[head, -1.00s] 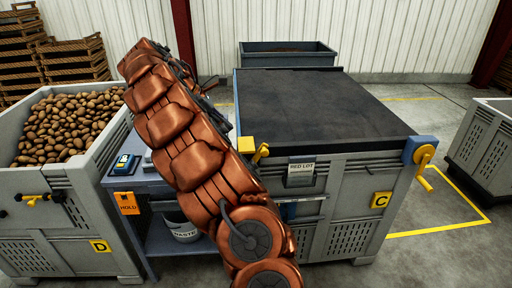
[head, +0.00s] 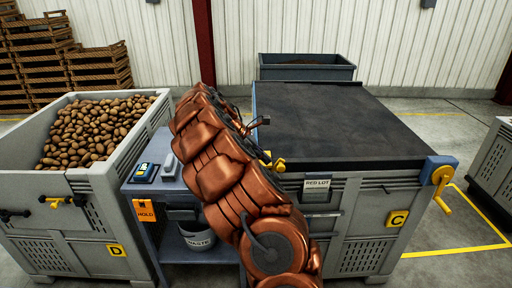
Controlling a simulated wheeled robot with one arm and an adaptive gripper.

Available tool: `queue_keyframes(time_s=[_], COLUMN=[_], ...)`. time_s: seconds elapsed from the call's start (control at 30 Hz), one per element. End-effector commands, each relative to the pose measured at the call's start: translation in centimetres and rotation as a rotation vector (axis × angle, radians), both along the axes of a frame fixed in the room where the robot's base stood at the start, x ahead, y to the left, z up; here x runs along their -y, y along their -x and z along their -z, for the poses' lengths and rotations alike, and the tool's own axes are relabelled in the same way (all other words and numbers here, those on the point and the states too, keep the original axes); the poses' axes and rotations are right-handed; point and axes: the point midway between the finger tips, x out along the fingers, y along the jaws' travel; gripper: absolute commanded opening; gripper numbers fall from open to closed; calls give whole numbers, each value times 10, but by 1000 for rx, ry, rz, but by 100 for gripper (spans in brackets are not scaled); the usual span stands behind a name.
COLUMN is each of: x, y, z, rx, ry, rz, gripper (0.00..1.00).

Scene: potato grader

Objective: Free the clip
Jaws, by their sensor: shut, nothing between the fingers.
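A yellow clip (head: 277,164) sits at the left front top corner of grey crate C (head: 372,220), partly hidden behind my copper arm. A dark cover (head: 340,120) lies over the top of crate C. A yellow crank (head: 441,185) on a blue bracket is at its right front corner. My gripper (head: 259,122) shows small and dark just beyond my arm, over the left edge of the cover and above the clip. It is shut and empty, and apart from the clip as far as I can see. My arm hides part of it.
Open crate D (head: 75,180) full of potatoes stands on the left, with a yellow-and-black latch (head: 62,201). Between the crates is a blue-grey bench (head: 150,185) with a small device (head: 145,172), an orange HOLD tag (head: 145,211) and a waste bucket (head: 197,238) below.

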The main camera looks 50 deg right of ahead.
Motion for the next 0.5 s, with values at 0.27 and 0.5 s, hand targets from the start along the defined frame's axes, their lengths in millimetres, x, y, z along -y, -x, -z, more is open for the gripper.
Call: queue_keyframes(time_s=[0.27, 0.5], x=[19, 22], y=[17, 21], z=[18, 24], rx=[-1, 0], ry=[-1, -1], rz=[1, 1], gripper=[0, 0])
